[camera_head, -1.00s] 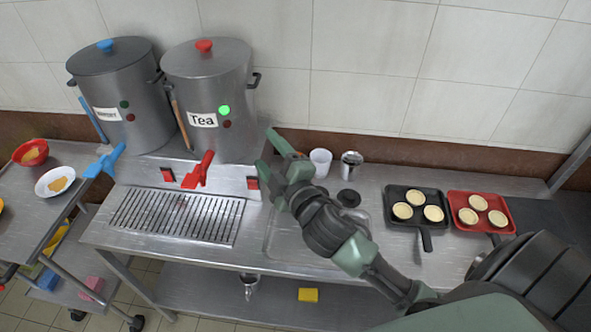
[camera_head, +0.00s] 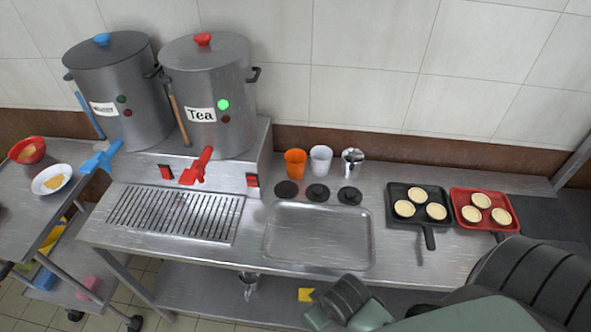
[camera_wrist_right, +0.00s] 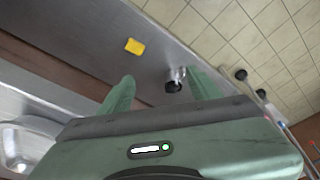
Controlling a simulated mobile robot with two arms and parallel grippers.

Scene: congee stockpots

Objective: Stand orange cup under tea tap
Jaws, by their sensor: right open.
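The orange cup (camera_head: 295,163) stands upright at the back of the steel counter, left of a white cup (camera_head: 320,160) and a metal cup (camera_head: 352,162). The tea pot (camera_head: 208,98), labelled Tea, has a red tap (camera_head: 197,167) above a slotted drip grate (camera_head: 176,213). Nothing stands on the grate under the tap. In the right wrist view, my right gripper (camera_wrist_right: 162,84) is open and empty, its fingers apart over the lower shelf area. In the head view its arm shows at the lower right, away from the cup. My left gripper is out of view.
Several dark lids (camera_head: 318,193) lie in front of the cups, behind an empty steel tray (camera_head: 318,237). Black (camera_head: 430,237) and red (camera_head: 497,234) pans with pastries sit right. A second pot (camera_head: 120,90) with a blue tap (camera_head: 102,158) stands left.

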